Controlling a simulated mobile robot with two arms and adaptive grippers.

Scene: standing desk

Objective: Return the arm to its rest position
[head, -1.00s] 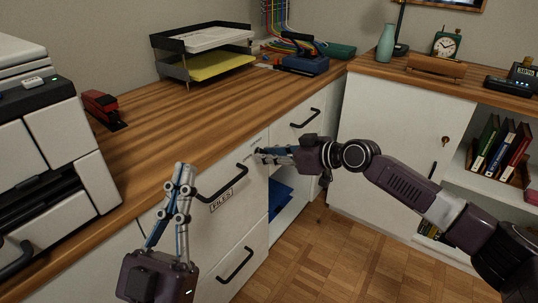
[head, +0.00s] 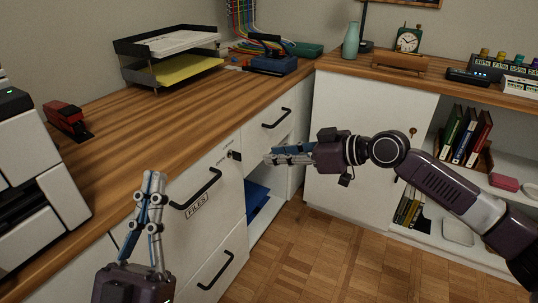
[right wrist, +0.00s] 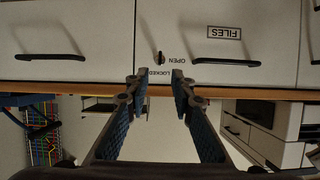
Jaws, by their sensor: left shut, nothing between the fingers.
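My right gripper (head: 267,155) is in front of the cabinet, its fingers pointing left at the drawer lock (head: 235,155) with a gap between. In the right wrist view its fingertips (right wrist: 154,77) stand apart with nothing between them. That view is upside down and shows the lock with a dark key (right wrist: 160,58) beside the words OPEN and LOCKED. My left gripper (head: 154,176) points up at the lower left, in front of the FILES drawer (head: 184,222), its fingers together and empty. The drawers look closed.
A printer (head: 50,185) and a red stapler (head: 67,117) stand on the wooden desk (head: 135,140). A paper tray (head: 170,62) is at the back. A white cabinet (head: 365,135) and open shelves are behind my right arm. The parquet floor (head: 300,255) is free.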

